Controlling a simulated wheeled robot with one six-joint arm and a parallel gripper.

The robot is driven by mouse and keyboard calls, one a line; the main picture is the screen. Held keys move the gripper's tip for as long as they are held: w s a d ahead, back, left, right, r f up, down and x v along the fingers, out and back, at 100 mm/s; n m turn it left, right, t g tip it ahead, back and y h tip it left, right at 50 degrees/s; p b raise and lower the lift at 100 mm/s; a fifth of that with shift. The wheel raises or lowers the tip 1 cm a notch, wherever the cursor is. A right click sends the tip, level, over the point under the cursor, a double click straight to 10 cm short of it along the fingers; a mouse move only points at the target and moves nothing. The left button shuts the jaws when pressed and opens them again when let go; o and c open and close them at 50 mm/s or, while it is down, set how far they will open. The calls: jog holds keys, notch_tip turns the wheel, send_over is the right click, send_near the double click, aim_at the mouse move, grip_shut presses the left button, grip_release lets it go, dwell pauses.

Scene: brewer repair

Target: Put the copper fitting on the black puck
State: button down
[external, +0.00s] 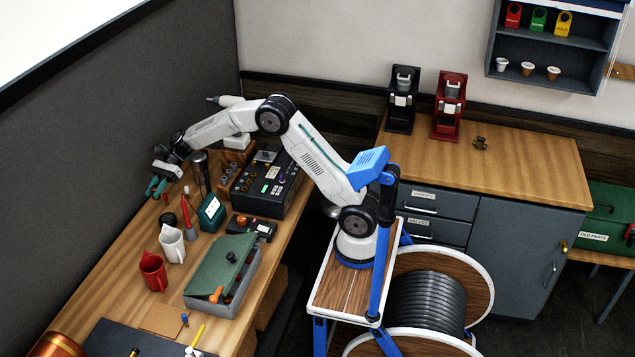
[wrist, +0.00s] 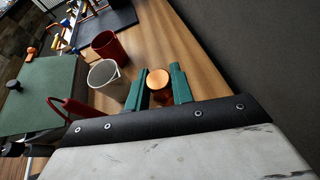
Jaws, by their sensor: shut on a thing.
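The copper fitting (wrist: 158,82) shows as a round copper end between the green fingers of my gripper (wrist: 158,86) in the wrist view. The fingers are shut on it. In the external view my gripper (external: 156,188) is above the back left of the wooden bench, near the dark wall. The fitting is too small to make out clearly there. A small dark round thing (external: 167,217) lies on the bench below my gripper, behind the white mug; it may be the black puck, but I cannot be sure. No puck is clear in the wrist view.
A white mug (external: 172,243) and a red mug (external: 153,271) stand in front of my gripper. A grey box with a green lid (external: 222,266) and a control unit (external: 268,182) are to the right. Clear wood (external: 110,262) lies along the wall.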

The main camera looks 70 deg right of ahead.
aim_at(176, 215)
jog(key=shift+s+d+r+n+g, duration=0.3)
jog(key=shift+s+d+n, duration=0.1)
jog(key=shift+s, duration=0.1)
jog(key=shift+s+a+f+g, duration=0.1)
jog(key=shift+s+a+g, duration=0.1)
jog(key=shift+s+g, duration=0.1)
notch_tip(176, 215, down, 10)
jog(key=shift+s+r, duration=0.15)
jog(key=shift+r, duration=0.05)
jog(key=shift+f, duration=0.15)
jog(key=c, duration=1.2)
grip_release()
jog(key=shift+d+r, duration=0.25)
jog(key=shift+r, duration=0.05)
jog(key=v, duration=1.1)
jog(key=shift+d, duration=0.3)
